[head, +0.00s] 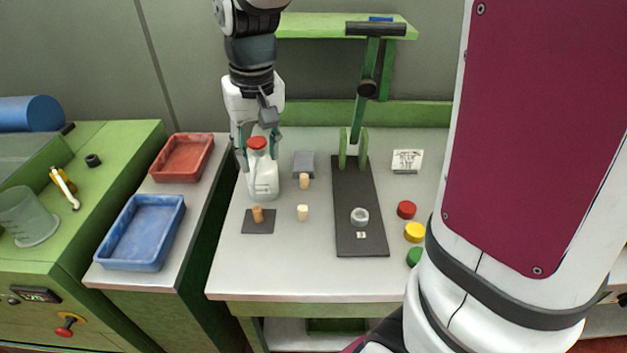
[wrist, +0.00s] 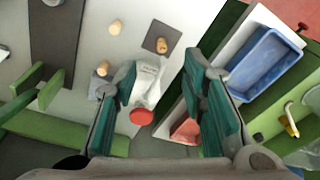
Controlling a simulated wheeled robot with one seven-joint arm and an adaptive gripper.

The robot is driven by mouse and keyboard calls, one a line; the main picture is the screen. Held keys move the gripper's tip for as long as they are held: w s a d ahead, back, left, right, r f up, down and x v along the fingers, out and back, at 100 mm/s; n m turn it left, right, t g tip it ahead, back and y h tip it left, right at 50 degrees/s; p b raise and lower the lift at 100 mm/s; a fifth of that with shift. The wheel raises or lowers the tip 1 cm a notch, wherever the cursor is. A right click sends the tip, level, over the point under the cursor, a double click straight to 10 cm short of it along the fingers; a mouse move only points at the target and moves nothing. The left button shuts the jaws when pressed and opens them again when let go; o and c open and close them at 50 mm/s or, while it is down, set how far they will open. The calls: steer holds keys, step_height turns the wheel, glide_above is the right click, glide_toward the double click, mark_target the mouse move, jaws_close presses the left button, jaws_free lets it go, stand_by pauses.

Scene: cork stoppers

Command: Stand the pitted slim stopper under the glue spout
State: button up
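A brown, speckled-looking stopper (head: 257,214) stands on a small dark square mat (head: 246,228); it also shows in the wrist view (wrist: 161,45). A paler stopper (head: 303,212) stands on the bare bench to its right. A tan stopper (head: 304,181) stands at the front of a grey block (head: 304,161). I cannot clearly tell pits or slimness at this size. A white bottle (head: 264,183) with a red cap (head: 257,143) stands behind the mat. My gripper (head: 258,153) is open, pointing down over the bottle, with the bottle between its spread fingers in the wrist view (wrist: 160,68). No separate glue spout is distinguishable.
A green lever press (head: 361,112) with a dark base (head: 347,190) stands right of the stoppers, a grey ring (head: 359,216) on the base. Red, yellow and green caps (head: 406,209) lie further right. Blue (head: 130,262) and red (head: 165,177) trays are left. The bench front is clear.

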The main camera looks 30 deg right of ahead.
steer(key=s+r+t, duration=0.1)
steer(key=s+r, duration=0.2)
steer(key=s, duration=0.6)
steer(key=s+r+n+t, duration=0.1)
steer(key=s+r+t, duration=0.1)
steer(key=s, duration=0.8)
steer(key=shift+s+r+n, duration=0.2)
steer(key=shift+r+n, duration=0.1)
steer(key=shift+r, duration=0.2)
steer(key=shift+d, duration=0.1)
stand_by(0.4)
